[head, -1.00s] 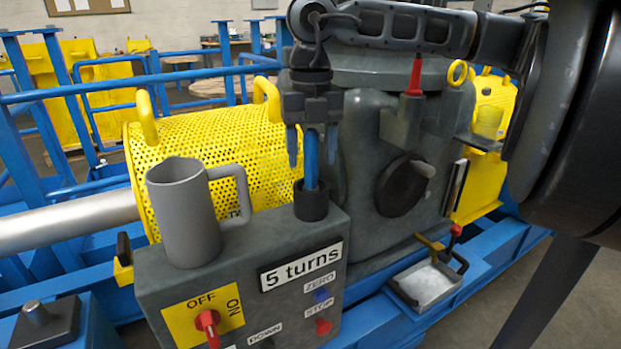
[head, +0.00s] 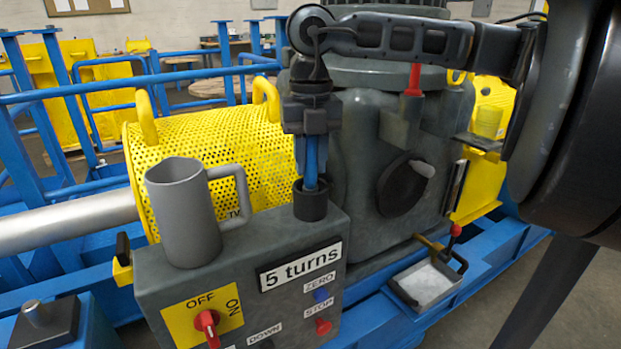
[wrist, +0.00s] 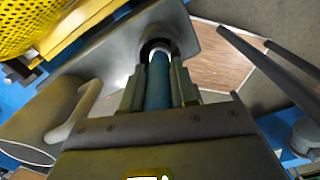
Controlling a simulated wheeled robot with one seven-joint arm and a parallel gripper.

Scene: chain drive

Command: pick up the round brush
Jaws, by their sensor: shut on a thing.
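The round brush stands upright in a black cup (head: 310,203) on top of the grey control box, and its blue handle (head: 312,160) rises from it. The brush's lower end is hidden inside the cup. My gripper (head: 311,160) points down over the cup, shut on the blue handle. In the wrist view the blue handle (wrist: 158,82) lies between my two fingers (wrist: 158,95). The black cup (wrist: 158,47) rings the handle's far end there.
A grey mug (head: 185,212) stands left of the cup on the control box (head: 255,255). A yellow perforated guard (head: 195,150) lies behind it. A large grey housing (head: 370,130) with a red-tipped part is close on the right. A small tray (head: 425,283) sits lower right.

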